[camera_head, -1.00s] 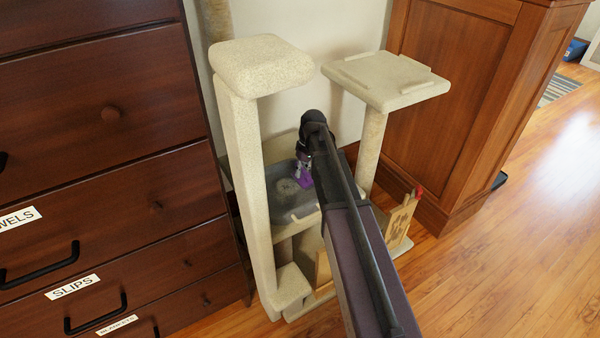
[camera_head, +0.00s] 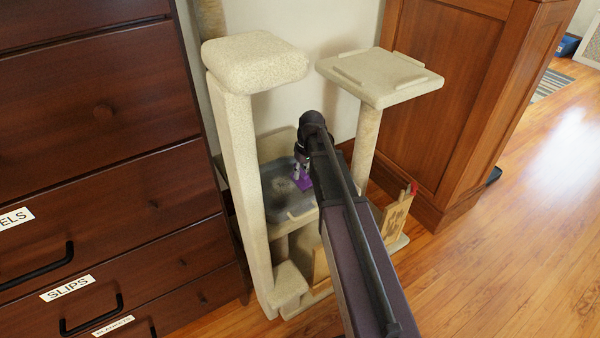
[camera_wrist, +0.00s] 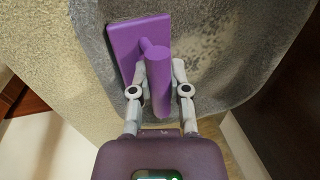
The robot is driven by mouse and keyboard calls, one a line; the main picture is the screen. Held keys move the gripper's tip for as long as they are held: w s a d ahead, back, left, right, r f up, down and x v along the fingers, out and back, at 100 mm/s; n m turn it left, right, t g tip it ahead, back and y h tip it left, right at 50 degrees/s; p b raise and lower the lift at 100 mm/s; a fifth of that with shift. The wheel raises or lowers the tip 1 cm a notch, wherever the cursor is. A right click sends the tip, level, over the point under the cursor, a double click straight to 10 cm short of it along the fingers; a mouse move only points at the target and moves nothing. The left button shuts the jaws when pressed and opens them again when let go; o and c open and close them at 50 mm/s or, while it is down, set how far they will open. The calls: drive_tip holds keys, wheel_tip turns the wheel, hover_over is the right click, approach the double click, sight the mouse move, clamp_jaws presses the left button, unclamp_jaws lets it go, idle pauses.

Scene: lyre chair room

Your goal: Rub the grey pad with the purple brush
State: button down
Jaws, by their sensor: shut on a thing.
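The purple brush (camera_wrist: 136,38) is a flat block with a round handle. My gripper (camera_wrist: 160,88) is shut on the handle, with one finger on each side. The brush lies over the grey pad (camera_wrist: 215,75) in the wrist view; I cannot tell whether its far face touches the pad. In the head view the grey pad (camera_head: 279,187) lines a shelf of the cat tree and bears a pale patch. The brush (camera_head: 304,182) shows at the pad's right side, below my gripper (camera_head: 301,168). My arm hides part of the shelf's right side.
The cat tree's cream post (camera_head: 243,180) and upper platform (camera_head: 255,62) stand left of the shelf. A second platform (camera_head: 380,78) stands to the right. A dark dresser (camera_head: 100,150) is close at left, and a wooden cabinet (camera_head: 450,100) stands at right. Open floor (camera_head: 520,220) lies at right.

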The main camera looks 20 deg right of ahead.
drive_tip(key=shift+s+a, duration=0.1)
drive_tip(key=shift+s, duration=0.05)
drive_tip(key=shift+s+a, duration=0.25)
drive_tip(key=shift+a, duration=0.65)
drive_tip(key=shift+s+a, duration=0.2)
drive_tip(key=shift+a, duration=0.65)
drive_tip(key=shift+r, duration=0.1)
drive_tip(key=shift+a, duration=0.15)
drive_tip(key=shift+s+a, duration=0.25)
drive_tip(key=shift+a, duration=0.6)
drive_tip(key=shift+s+a, duration=0.25)
drive_tip(key=shift+a, duration=0.6)
drive_tip(key=shift+s+a, duration=0.25)
drive_tip(key=shift+a, duration=0.65)
drive_tip(key=shift+s+a, duration=0.25)
drive_tip(key=shift+a, duration=0.65)
drive_tip(key=shift+a+p+v, duration=0.2)
drive_tip(key=shift+p+v, duration=0.75)
drive_tip(key=shift+p, duration=0.1)
drive_tip(key=shift+a+p+v, duration=0.2)
drive_tip(key=shift+p+v, duration=0.75)
drive_tip(key=shift+p, duration=0.05)
drive_tip(key=shift+a+p+v, duration=0.2)
drive_tip(key=shift+p+v, duration=0.8)
drive_tip(key=shift+p, duration=0.05)
